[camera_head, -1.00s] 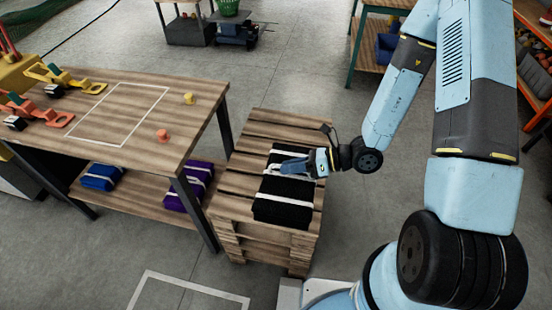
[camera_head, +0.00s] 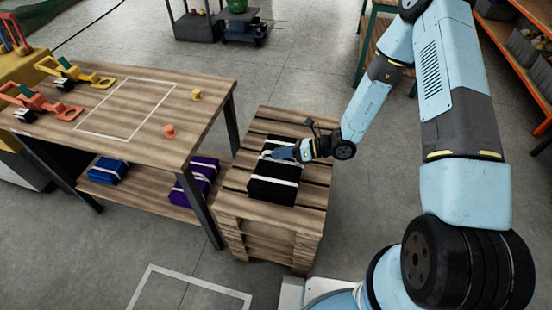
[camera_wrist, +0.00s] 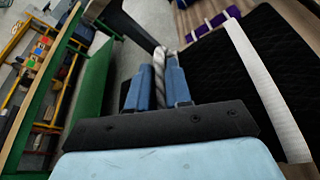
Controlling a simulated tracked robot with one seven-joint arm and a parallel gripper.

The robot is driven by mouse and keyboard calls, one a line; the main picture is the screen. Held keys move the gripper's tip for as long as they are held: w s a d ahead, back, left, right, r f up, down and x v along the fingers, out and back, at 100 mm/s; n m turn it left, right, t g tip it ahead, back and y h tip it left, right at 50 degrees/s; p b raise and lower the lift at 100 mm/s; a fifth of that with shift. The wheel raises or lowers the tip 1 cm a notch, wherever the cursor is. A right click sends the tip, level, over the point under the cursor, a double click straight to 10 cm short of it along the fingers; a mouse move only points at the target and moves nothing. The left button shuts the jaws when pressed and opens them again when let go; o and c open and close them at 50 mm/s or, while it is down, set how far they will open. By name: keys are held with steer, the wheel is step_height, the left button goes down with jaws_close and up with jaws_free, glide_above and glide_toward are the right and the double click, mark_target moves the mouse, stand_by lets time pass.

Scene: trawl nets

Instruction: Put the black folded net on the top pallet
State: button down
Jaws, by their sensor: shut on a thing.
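The black folded net (camera_head: 271,190), with white bands across it, lies on top of the stacked wooden pallets (camera_head: 312,195), towards their left side. It appears to rest flat on the top slats. My gripper (camera_head: 288,154) is at the net's upper middle. In the wrist view, my gripper (camera_wrist: 160,72) is shut on a pale twisted rope (camera_wrist: 158,62) beside the black net (camera_wrist: 272,58). The net's white band also shows there. Where the rope joins the net is hidden.
A wooden workbench (camera_head: 165,85) with a white outlined rectangle and two small pegs stands left of the pallets. Its lower shelf holds a blue bundle (camera_head: 107,170) and a purple bundle (camera_head: 197,180). Bare slats lie right of the net. Floor is free right of the pallets.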

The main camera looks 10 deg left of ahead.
mark_target(280, 163)
steer(key=shift+w+a+f, duration=0.35)
steer(key=shift+w+f, duration=0.2)
steer(key=shift+f, duration=1.75)
steer(key=c, duration=1.1)
jaws_free()
steer(key=shift+o, duration=0.2)
